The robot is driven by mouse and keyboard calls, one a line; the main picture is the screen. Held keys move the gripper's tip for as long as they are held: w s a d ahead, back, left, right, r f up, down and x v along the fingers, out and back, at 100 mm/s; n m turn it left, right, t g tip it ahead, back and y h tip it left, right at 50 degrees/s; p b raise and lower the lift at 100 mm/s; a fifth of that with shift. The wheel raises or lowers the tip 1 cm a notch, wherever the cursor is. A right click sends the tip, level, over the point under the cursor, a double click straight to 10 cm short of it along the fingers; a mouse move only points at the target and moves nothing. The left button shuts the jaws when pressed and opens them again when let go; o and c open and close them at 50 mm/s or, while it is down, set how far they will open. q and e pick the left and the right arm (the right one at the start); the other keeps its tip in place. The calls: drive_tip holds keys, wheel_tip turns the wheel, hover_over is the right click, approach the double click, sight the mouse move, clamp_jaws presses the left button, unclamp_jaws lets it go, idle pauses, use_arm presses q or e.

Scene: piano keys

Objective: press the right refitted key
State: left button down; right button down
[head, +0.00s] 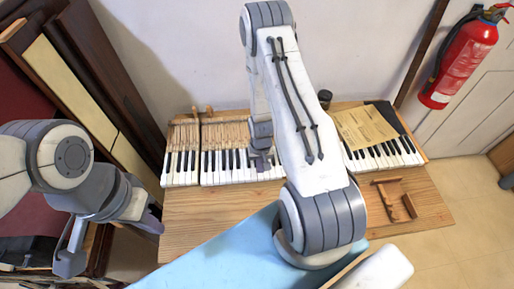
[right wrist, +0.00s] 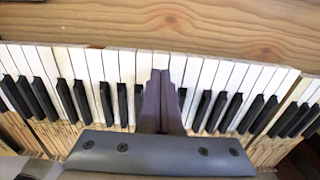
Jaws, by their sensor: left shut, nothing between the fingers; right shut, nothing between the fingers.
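A row of piano keys in sections lies on the wooden bench, with the middle section (head: 222,168) below my right gripper. My right gripper (head: 262,163) is shut and empty, pointing down over the right part of that section. In the right wrist view, its closed fingertips (right wrist: 160,73) lie over the white keys (right wrist: 144,66), near their front ends. I cannot tell whether they touch. No key is plainly marked as refitted, and my right arm hides some keys in the head view. My left gripper (head: 152,222) is shut and empty, left of the bench.
A left key section (head: 180,168) and a right one (head: 385,155) flank the middle. A yellowish sheet (head: 365,127) lies behind the right keys. Small wooden parts (head: 392,198) lie at the bench's front right. A blue padded surface (head: 215,255) is in front. The bench's front left (head: 190,215) is clear.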

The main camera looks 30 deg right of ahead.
drive_tip(key=shift+f+b, duration=1)
drive_tip(key=shift+f, duration=0.25)
drive_tip(key=shift+r, duration=0.1)
drive_tip(key=shift+r, duration=0.15)
wheel_tip(320, 180, up, 9)
drive_tip(key=p, duration=0.7)
